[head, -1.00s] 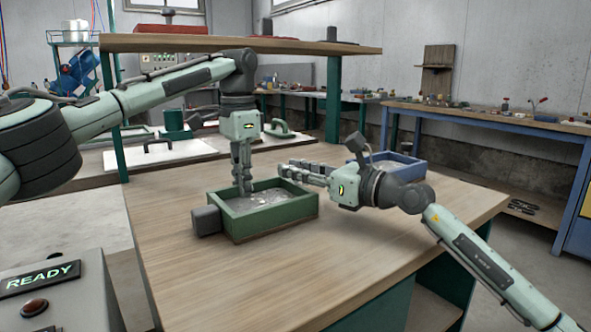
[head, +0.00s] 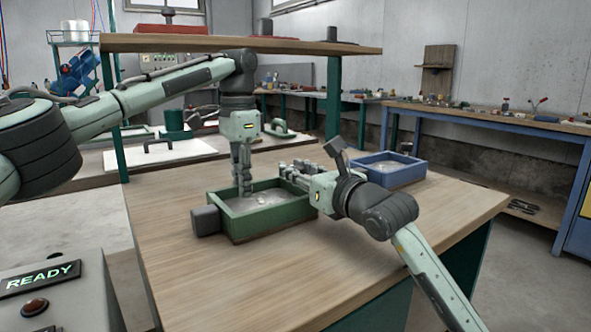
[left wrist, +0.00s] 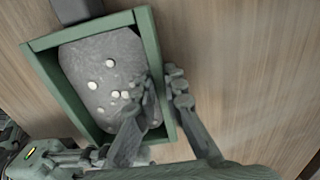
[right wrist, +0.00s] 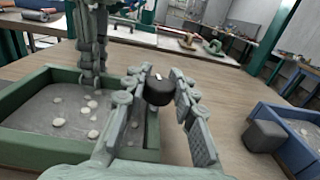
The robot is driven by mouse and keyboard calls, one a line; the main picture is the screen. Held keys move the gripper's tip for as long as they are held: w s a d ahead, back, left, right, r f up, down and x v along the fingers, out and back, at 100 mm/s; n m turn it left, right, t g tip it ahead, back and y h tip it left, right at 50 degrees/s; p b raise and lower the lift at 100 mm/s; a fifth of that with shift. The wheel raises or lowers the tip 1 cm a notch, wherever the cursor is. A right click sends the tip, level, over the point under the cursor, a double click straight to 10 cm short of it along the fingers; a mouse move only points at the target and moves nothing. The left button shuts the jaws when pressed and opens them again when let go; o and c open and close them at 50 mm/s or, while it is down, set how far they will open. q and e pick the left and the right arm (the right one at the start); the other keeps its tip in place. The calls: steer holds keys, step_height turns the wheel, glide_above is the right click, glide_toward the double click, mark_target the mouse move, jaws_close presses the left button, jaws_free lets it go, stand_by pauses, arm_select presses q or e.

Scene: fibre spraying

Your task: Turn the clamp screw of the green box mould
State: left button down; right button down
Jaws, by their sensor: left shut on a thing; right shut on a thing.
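The green box mould (head: 275,226) stands on the wooden table and holds grey, wet-looking material with pale lumps. My left gripper (head: 245,190) points down at its far wall; in the left wrist view one finger is inside and one outside the green wall (left wrist: 149,45), shut on it. The dark round clamp screw (right wrist: 159,91), with a small white mark on top, is between the fingers of my right gripper (right wrist: 158,86) beside the mould's end. My right gripper (head: 287,170) is shut on it; the head view hides the screw behind the fingers.
A blue box mould (head: 392,170) stands to the right behind my right arm, with a dark block (right wrist: 265,136) on its side. A grey block (head: 206,220) sticks out from the green mould's left end. A raised wooden shelf (head: 230,43) stands above the back. The table front is clear.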

steer(key=c, duration=1.2)
jaws_free()
steer(key=v, duration=1.2)
